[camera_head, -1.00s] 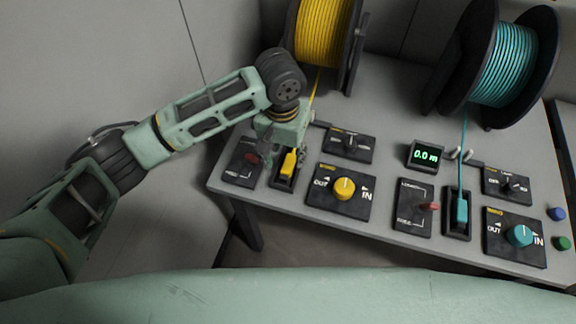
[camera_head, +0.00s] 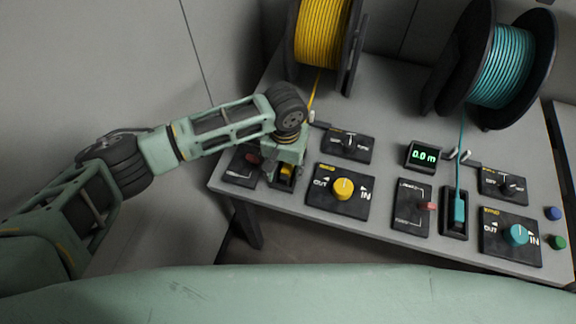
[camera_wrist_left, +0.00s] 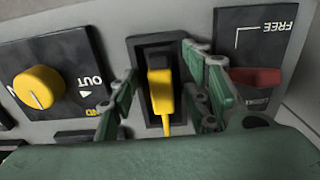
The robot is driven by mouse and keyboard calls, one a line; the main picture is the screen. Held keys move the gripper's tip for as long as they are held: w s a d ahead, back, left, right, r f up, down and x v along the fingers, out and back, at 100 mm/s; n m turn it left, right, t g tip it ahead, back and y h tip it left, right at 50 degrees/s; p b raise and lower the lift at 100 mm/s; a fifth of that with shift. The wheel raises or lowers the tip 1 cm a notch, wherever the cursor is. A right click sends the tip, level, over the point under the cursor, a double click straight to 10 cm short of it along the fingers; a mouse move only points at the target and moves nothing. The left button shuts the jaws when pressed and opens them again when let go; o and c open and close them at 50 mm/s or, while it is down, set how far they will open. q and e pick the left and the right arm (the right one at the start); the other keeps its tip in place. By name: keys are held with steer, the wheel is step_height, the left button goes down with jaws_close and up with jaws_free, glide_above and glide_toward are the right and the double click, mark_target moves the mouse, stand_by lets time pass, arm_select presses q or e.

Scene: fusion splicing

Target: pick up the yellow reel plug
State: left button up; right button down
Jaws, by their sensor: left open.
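The yellow reel plug (camera_head: 286,171) sits in a black holder (camera_head: 281,182) near the table's left front; in the head view my left gripper hides much of it. The left wrist view shows the yellow plug (camera_wrist_left: 161,92) in its black holder (camera_wrist_left: 147,52), its cable running toward the camera. My left gripper (camera_wrist_left: 160,95) is open, with one green finger on each side of the plug. I cannot tell whether either finger touches it. My right gripper is not in view.
A lever panel (camera_head: 240,170) with a red lever lies left of the plug, and a yellow knob (camera_head: 343,188) to its right. The yellow reel (camera_head: 322,35) stands behind. A teal plug (camera_head: 459,209), teal knob (camera_head: 516,234) and teal reel (camera_head: 503,75) are on the right.

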arm_select(q)
jaws_close()
steer(key=shift+r, duration=0.15)
stand_by(0.4)
